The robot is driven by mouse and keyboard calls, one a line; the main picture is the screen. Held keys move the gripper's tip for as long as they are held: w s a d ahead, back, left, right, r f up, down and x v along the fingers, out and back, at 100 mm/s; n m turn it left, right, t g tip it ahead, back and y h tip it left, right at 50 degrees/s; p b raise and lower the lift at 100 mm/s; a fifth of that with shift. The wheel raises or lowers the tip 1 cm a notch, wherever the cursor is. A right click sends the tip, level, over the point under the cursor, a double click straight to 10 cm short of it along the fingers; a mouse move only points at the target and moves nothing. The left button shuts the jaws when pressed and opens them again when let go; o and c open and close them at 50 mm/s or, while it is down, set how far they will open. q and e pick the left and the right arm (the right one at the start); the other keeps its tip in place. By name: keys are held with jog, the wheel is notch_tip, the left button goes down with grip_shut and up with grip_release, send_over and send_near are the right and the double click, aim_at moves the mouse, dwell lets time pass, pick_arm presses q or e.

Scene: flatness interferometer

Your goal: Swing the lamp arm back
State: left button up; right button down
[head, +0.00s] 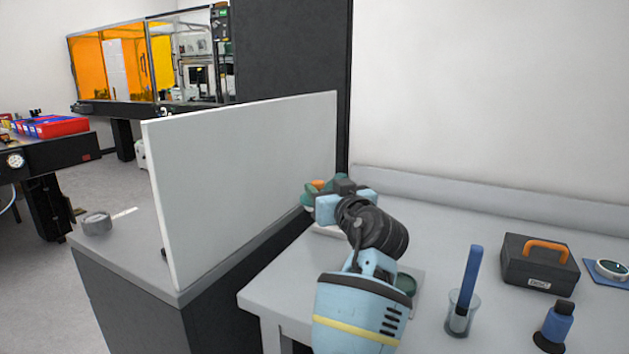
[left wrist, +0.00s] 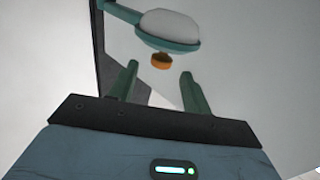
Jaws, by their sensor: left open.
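The lamp shows best in the left wrist view: a teal ring-shaped head with a white dome (left wrist: 170,27), a teal arm (left wrist: 122,11) running off to the upper left, and an orange knob (left wrist: 162,61) below the head. My left gripper (left wrist: 160,68) is open, its two dark green fingers pointing towards the lamp. The knob appears in line with the gap between the fingertips; I cannot tell how far beyond them. In the head view my left gripper (head: 320,196) is at the bench's back left, with the orange knob (head: 318,184) beside it. My wrist hides most of the lamp there.
A pale upright panel (head: 245,180) stands close left of the gripper. On the bench (head: 300,285) to the right are a glass beaker (head: 461,310) with a blue-handled tool, a dark box (head: 538,268) with an orange handle, and a blue bottle (head: 555,325). The back wall is bare.

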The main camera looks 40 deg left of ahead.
aim_at(316, 181)
pick_arm(q)
jog(key=x, duration=0.6)
jog(key=shift+w+a, duration=0.1)
jog(key=shift+a, duration=0.2)
jog(key=shift+c, duration=0.4)
jog(key=shift+f, duration=0.1)
grip_shut()
